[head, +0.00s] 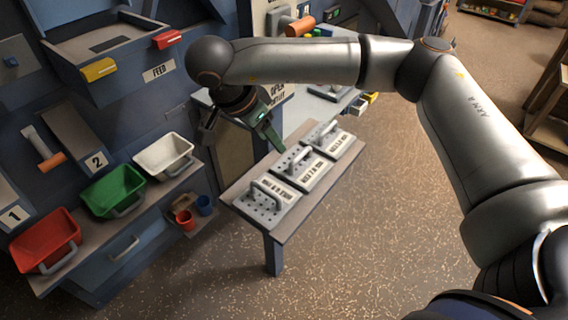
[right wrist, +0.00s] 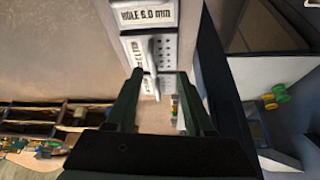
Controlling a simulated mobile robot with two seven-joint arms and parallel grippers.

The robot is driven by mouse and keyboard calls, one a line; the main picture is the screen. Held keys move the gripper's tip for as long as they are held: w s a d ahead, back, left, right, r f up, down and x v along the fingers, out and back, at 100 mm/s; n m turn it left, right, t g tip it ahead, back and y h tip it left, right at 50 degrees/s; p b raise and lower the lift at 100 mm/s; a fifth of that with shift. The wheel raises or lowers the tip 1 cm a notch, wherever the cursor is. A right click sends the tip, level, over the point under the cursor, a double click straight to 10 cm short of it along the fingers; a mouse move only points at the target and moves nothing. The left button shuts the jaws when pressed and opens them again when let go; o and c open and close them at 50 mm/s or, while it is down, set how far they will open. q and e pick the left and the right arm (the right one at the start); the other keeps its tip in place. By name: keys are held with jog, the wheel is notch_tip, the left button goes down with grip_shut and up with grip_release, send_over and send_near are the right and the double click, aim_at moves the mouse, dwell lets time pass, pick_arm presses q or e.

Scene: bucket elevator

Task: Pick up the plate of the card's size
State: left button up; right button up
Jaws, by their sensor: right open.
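Three grey perforated plates with upright bar handles lie in a row on a small table (head: 318,192): a near-left plate (head: 283,214), a middle plate (head: 312,180) and a far-right plate (head: 345,140). Each has a white hole-size label; in the right wrist view one label (right wrist: 148,15) seems to read 6.0 mm, the others are too small to read surely. My right gripper (head: 279,147) is open and empty, above the middle plate's far-left side; its fingers (right wrist: 160,76) also show in the right wrist view, with a plate handle beyond them. I cannot make out the size card. My left gripper is out of view.
A shelf at left carries a red bin (head: 45,240), a green bin (head: 113,190) and a white bin (head: 163,155). A blue feed hopper (head: 110,50) stands behind. The speckled floor (head: 390,230) right of the table is clear.

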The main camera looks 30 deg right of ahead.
aim_at(300, 153)
jog(key=shift+h, duration=0.7)
jog(key=d+f, duration=0.1)
jog(key=d, duration=0.1)
jog(key=d+f, duration=0.2)
jog(key=w+d+f, duration=0.1)
jog(key=d+f, duration=0.1)
jog(key=shift+d+f, duration=0.1)
jog(key=shift+f, duration=0.05)
jog(key=x, duration=0.3)
jog(key=p+x, duration=0.1)
jog(key=x, duration=0.1)
jog(key=shift+s+f, duration=0.25)
jog(key=shift+s, duration=0.1)
grip_shut()
jog(key=shift+r, duration=0.1)
